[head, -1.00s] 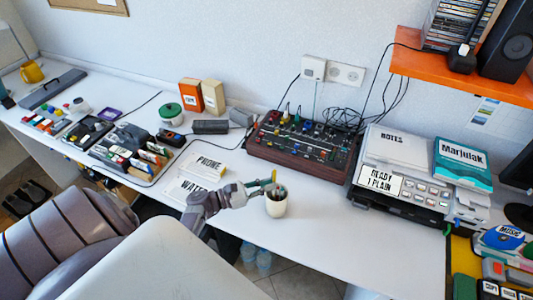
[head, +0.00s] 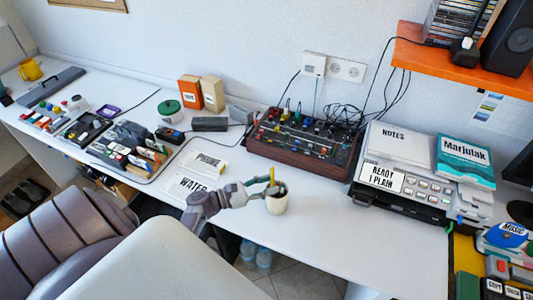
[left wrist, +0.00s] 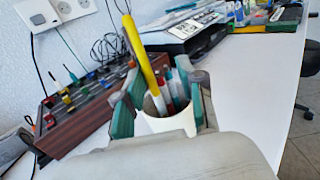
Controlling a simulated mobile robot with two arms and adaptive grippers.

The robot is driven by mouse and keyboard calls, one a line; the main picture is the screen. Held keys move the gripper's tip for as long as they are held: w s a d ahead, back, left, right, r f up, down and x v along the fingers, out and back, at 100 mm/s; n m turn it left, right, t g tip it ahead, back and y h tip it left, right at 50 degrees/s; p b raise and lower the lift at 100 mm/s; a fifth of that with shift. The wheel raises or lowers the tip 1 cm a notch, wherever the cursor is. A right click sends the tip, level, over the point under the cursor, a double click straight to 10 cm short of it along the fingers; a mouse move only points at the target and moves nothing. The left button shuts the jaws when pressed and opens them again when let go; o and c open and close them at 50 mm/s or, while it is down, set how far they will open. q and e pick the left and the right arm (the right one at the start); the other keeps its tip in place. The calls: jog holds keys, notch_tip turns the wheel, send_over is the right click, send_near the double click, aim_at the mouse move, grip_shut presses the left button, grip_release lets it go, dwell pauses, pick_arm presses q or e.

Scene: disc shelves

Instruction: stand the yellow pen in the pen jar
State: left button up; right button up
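The white pen jar (head: 277,204) stands on the white desk near its front edge, with several pens in it. The yellow pen (head: 272,176) rises from the jar, tilted; in the left wrist view the yellow pen (left wrist: 140,52) has its lower end inside the jar's rim (left wrist: 172,126), beside red, white and blue pens. My left gripper (head: 264,189) is at the jar's left side. In the left wrist view its teal fingers (left wrist: 157,100) are spread apart, with the pen and jar showing between them; no finger visibly grips the pen. My right gripper is not in view.
A mixer with knobs (head: 300,140) sits behind the jar. A printer-like machine (head: 405,182) stands to the right. Paper signs (head: 190,186) lie to the left. The desk right of the jar is clear.

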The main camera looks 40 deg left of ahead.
pick_arm(q)
jog(key=shift+s, duration=0.1)
jog(key=v, duration=1.2)
jog(key=shift+d, duration=0.1)
dwell(0.5)
